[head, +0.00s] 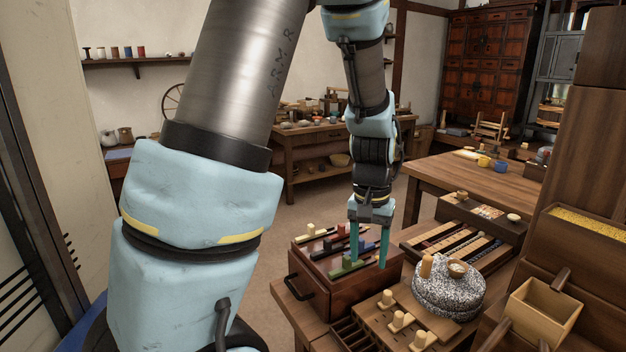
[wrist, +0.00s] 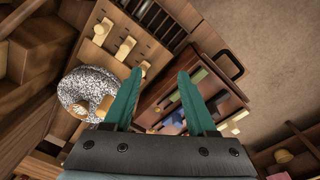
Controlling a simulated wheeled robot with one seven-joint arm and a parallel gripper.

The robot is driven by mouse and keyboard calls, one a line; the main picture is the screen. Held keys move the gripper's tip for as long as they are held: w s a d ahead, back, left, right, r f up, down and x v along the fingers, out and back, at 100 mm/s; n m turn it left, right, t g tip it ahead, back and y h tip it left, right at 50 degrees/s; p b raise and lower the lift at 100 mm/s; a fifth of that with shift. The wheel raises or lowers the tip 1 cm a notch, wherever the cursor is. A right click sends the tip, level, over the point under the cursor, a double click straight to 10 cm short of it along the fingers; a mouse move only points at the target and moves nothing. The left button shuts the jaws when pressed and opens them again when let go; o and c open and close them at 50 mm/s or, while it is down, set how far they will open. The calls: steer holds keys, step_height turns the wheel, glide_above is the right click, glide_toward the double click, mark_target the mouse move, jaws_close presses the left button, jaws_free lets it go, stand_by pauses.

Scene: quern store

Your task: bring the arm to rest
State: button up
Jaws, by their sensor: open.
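My gripper (head: 368,238) is open, with two teal fingers pointing down and nothing between them. In the head view it hangs over the wooden box (head: 312,283) with slots and coloured blocks on top. In the wrist view the fingers (wrist: 158,95) are spread apart, and the box (wrist: 222,78) shows between and to the right of them. My arm comes down from the top of the head view and hides part of the room. I cannot tell how far the fingertips are above the blocks.
A speckled stone quern (head: 448,291) stands right of the box. In front of it is a board with pale pegs (head: 401,321). A tray of coloured strips (head: 455,246) lies behind. A wooden scoop box (head: 542,312) is at the right. Open floor (head: 303,213) lies beyond the table.

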steer(key=s+a+r+n+p, duration=0.1)
steer(key=a+r+n, duration=0.1)
steer(key=a, duration=0.7)
steer(key=s+a+r+n+t+p, duration=0.1)
steer(key=a+r, duration=0.4)
steer(key=a, duration=0.5)
steer(key=shift+s+a+n+p, duration=0.25)
steer(key=shift+n+p, duration=0.25)
steer(key=shift+p, duration=0.25)
steer(key=shift+o, duration=0.2)
steer(key=shift+w, duration=0.1)
